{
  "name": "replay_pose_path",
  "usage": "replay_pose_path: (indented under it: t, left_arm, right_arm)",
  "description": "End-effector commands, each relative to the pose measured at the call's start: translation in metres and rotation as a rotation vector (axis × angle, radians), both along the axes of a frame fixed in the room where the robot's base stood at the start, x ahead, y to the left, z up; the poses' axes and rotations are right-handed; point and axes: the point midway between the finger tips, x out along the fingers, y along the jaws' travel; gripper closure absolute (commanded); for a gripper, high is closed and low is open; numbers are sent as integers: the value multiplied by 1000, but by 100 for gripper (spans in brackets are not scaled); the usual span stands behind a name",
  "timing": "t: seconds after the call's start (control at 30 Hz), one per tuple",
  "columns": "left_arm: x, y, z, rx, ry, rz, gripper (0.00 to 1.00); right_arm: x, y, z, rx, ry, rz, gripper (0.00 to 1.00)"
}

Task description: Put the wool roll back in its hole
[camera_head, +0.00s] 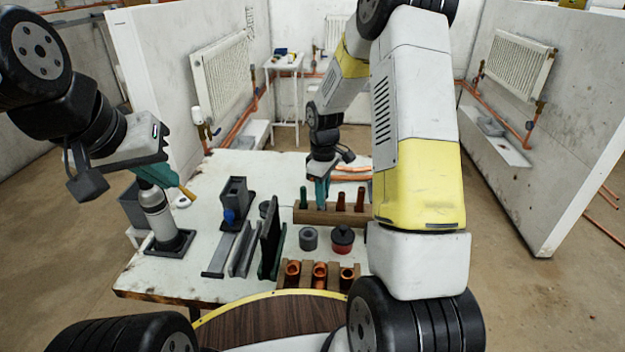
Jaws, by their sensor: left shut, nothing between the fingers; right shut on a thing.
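My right gripper (321,194) has teal fingers and points down at the wooden rack (325,216) at the back of the table. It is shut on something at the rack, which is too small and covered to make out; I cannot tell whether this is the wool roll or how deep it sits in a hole. A green rod (303,197) stands to the left of the fingers, and two red-brown rods (341,201) (360,200) stand to the right. My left gripper (162,176) is shut and empty, close above a silver canister (157,213) at the table's left.
A grey cylinder (308,238) and a red-and-black tin (342,239) stand in front of the rack. A nearer block holds copper fittings (320,270). Upright dark plates (270,245) and a grey holder (235,194) stand left of centre. My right arm hides the table's right side.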

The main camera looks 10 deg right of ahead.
Motion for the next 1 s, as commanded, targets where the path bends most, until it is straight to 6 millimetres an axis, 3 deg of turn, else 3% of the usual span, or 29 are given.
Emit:
replay_pose_path:
  t: [0.57,0.6,0.7,1.0]
  left_arm:
    - [0,0,0,0,0,0,100]
    - [0,0,0,0,0,0,100]
    - [0,0,0,0,0,0,100]
    - [0,0,0,0,0,0,100]
  right_arm:
    - [0,0,-9,-1,-1,0,100]
    - [0,0,-9,-1,-1,0,78]
    - [0,0,-9,-1,-1,0,59]
    - [0,0,-8,-1,-1,0,57]
